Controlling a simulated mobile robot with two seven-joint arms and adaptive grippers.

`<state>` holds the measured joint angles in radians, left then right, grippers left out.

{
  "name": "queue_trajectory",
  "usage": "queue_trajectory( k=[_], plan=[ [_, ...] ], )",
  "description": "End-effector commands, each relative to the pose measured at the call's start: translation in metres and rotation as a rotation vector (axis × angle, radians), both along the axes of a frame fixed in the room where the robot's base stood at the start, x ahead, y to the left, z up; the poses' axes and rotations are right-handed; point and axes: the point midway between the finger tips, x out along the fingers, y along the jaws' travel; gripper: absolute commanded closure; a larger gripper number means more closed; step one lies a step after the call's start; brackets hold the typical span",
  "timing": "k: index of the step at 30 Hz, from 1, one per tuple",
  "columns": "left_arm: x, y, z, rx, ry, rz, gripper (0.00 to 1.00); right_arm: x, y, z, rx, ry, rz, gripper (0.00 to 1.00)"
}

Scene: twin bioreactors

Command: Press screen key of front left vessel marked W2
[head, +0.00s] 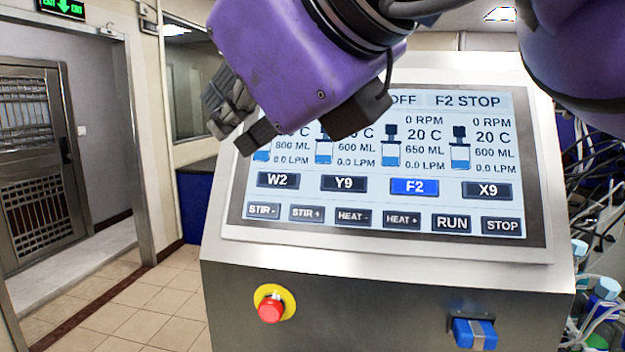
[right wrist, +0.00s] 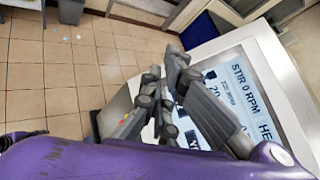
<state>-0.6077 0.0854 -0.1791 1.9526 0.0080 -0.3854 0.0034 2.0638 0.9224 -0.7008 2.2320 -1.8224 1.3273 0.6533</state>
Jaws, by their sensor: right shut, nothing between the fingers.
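The W2 key (head: 278,181) is a dark key at the left end of the vessel-key row on the tilted touch screen (head: 390,170). It is unlit and uncovered. In the same row are Y9 (head: 344,184), F2 (head: 414,187), lit blue, and X9 (head: 486,190). The header reads F2 STOP. My right gripper (head: 232,110) is shut and empty, at the screen's upper left, above and left of W2. It hides part of the upper readouts. In the right wrist view its fingers (right wrist: 160,78) cover part of the screen. My left gripper is out of view.
Below the vessel keys are STIR, HEAT, RUN (head: 451,224) and STOP (head: 502,226) keys. A red emergency button (head: 271,308) and a blue connector (head: 475,333) sit on the console front. Cables and bottles (head: 602,300) stand at the right. Open tiled floor (head: 150,310) lies left.

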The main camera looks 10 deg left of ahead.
Motion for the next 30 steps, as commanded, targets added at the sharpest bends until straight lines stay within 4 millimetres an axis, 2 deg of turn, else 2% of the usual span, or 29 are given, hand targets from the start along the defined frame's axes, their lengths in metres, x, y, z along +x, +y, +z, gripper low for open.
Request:
queue_trajectory(
  k=[6, 15, 21, 30],
  plan=[
    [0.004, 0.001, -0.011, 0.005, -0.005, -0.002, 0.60, 0.028, -0.002, -0.021, 0.000, 0.011, -0.003, 1.00],
    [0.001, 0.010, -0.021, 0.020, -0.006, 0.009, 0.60, 0.060, -0.002, -0.039, 0.001, 0.008, -0.001, 1.00],
    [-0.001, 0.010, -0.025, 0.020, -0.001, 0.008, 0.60, 0.069, -0.002, -0.042, 0.001, 0.004, 0.000, 1.00],
    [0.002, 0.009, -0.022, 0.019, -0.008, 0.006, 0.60, 0.070, -0.002, -0.042, 0.001, 0.001, 0.000, 1.00]
  ],
)
